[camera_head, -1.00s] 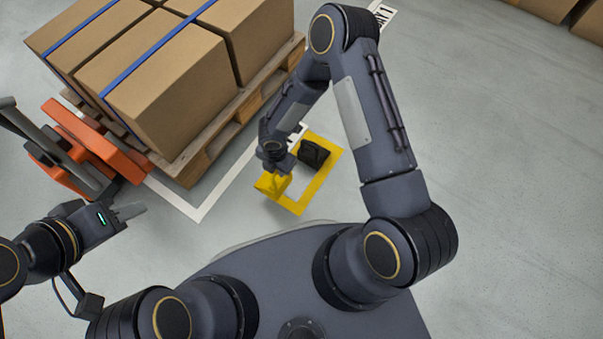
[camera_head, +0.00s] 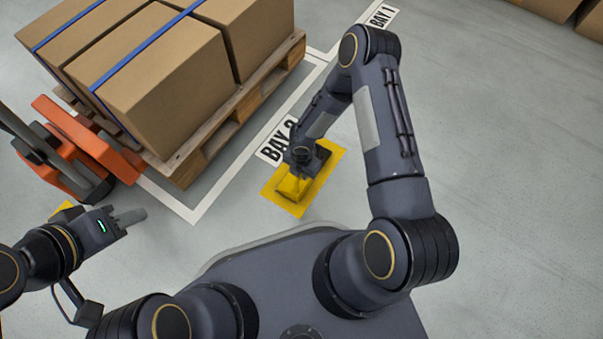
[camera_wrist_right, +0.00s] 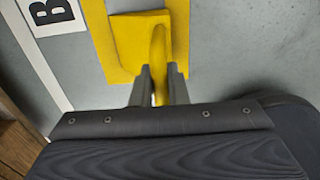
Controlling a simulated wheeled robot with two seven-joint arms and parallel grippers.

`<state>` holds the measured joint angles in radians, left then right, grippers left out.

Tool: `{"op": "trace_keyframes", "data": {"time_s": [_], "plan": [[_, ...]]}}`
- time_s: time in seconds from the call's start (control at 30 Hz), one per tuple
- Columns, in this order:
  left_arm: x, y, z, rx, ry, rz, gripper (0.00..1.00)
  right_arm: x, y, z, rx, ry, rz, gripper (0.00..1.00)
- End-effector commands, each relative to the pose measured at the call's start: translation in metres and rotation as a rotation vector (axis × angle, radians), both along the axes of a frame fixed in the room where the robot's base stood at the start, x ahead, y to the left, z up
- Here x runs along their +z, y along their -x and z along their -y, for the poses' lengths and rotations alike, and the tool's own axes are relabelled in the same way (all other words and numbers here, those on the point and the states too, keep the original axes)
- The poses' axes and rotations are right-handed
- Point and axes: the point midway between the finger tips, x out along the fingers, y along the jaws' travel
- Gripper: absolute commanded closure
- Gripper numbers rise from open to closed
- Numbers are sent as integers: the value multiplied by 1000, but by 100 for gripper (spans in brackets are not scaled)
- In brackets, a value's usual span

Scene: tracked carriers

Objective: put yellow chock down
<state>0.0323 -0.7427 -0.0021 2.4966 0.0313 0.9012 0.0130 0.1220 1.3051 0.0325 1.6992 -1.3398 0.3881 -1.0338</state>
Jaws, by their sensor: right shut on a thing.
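A wooden pallet (camera_head: 205,155) with strapped cartons (camera_head: 150,80) stands beyond the outline, up and left. An orange pallet jack (camera_head: 85,145) is at the left. White lines and a BAY label (camera_head: 275,142) mark the floor. Floor to the right is clear.

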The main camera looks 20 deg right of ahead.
Motion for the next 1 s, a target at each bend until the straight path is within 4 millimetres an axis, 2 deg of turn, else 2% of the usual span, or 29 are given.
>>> {"op": "trace_keyframes", "data": {"time_s": [0.17, 0.2, 0.33, 0.67, 0.77, 1.0], "plan": [[1, 0, 0, 0, 0, 0, 64, 0, -2, -1, 0, -3, 4, 100], [1, 0, 0, 0, 0, 0, 64, 0, -1, -1, 0, -2, 3, 81], [1, 0, 0, 0, 0, 0, 64, 0, -1, -1, 0, -2, 3, 64], [3, 0, 0, 0, 0, 0, 64, 4, -1, -1, 0, -2, 3, 64], [10, 0, 0, 0, 0, 0, 64, 17, -1, -1, 1, -2, 3, 64], [34, 0, 0, 0, 0, 0, 64, 69, -1, -1, 1, -2, 5, 64]]}}
